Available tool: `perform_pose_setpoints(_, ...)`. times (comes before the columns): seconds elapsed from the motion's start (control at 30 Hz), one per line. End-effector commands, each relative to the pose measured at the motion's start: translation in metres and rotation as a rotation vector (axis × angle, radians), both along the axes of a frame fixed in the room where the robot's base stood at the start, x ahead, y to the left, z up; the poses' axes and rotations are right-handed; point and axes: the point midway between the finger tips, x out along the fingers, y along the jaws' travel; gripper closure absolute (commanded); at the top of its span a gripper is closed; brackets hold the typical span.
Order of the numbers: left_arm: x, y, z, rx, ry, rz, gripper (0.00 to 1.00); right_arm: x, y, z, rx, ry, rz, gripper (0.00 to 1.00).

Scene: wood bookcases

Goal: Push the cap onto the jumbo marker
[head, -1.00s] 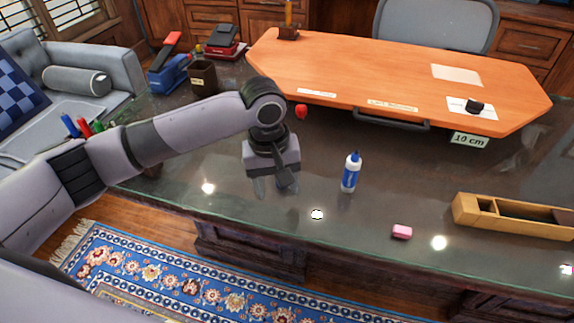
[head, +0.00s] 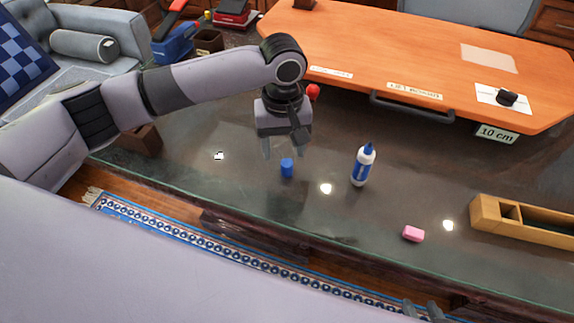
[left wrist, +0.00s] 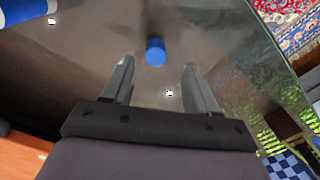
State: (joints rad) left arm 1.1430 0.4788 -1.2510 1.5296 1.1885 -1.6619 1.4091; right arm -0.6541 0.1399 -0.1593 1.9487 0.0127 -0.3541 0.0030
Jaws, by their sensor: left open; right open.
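The jumbo marker (head: 362,166), white with a blue band and blue tip, stands upright on the dark glossy desk. Part of it shows at the top left of the left wrist view (left wrist: 30,10). The small blue cap (head: 287,168) sits on the desk to the marker's left, apart from it. My left gripper (head: 285,150) is open and empty above the desk by the cap. In the left wrist view the cap (left wrist: 155,51) appears just beyond the gap between the open fingers (left wrist: 158,66). My right gripper (head: 423,311) shows only its fingers at the bottom edge, open.
A pink eraser (head: 413,234) and a wooden box (head: 486,212) lie to the marker's right. An orange board (head: 420,50) with a dark handle (head: 412,107) is behind. A red object (head: 313,91) is beside my left wrist. The desk around the cap is clear.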

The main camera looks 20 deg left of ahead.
Motion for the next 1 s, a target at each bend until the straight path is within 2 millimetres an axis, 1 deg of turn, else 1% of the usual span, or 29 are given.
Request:
perform_pose_setpoints(0.17, 0.0, 0.0, 0.0, -0.001, -0.002, 0.0, 0.42, 0.002, 0.0, 0.001, 0.0, -0.003, 0.001, 0.57)
perform_pose_setpoints(0.27, 0.0, -0.001, -0.003, -0.001, 0.0, 0.0, 0.42, 0.002, 0.0, 0.001, 0.0, -0.004, 0.001, 0.57)
perform_pose_setpoints(0.37, -0.001, -0.004, -0.016, 0.0, 0.001, 0.0, 0.42, 0.002, 0.0, 0.0, 0.0, -0.005, 0.001, 0.57)
perform_pose_setpoints(0.5, -0.002, -0.007, -0.038, 0.001, 0.0, 0.001, 0.42, 0.002, 0.0, -0.002, 0.0, -0.005, 0.001, 0.57)
perform_pose_setpoints(0.63, -0.002, -0.007, -0.05, 0.0, -0.001, -0.001, 0.42, 0.002, 0.0, -0.002, 0.0, -0.005, 0.0, 0.57)
perform_pose_setpoints(1.0, -0.001, -0.007, -0.052, 0.0, -0.001, -0.001, 0.42, 0.002, 0.0, -0.002, 0.0, -0.006, 0.0, 0.57)
